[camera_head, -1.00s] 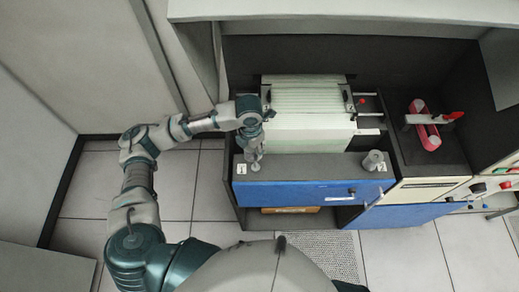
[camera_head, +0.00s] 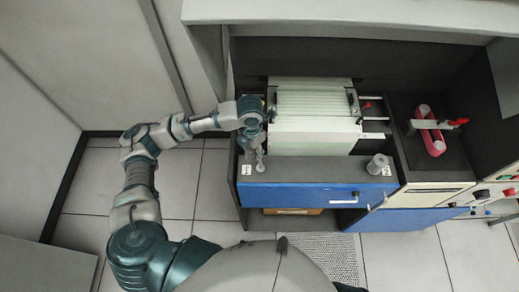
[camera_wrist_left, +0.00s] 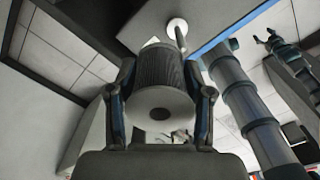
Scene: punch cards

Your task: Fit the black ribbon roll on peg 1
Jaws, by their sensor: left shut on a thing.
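My left gripper (camera_head: 252,138) is over the left end of the grey ledge. In the left wrist view its fingers (camera_wrist_left: 160,105) are shut on the black ribbon roll (camera_wrist_left: 158,70), a dark ribbed cylinder with a pale end and a central hole. Peg 1 (camera_head: 260,166), a thin pale post on a round base, stands by the left label. It also shows in the wrist view (camera_wrist_left: 177,27), beyond the roll's far end and apart from it. The roll is mostly hidden in the head view.
A grey roll (camera_head: 378,163) stands on the ledge's right end by another label. A stack of pale cards (camera_head: 312,130) lies behind the ledge. A pink-red loop (camera_head: 432,138) sits at the right. In the wrist view a dark jointed limb (camera_wrist_left: 285,50) shows at upper right.

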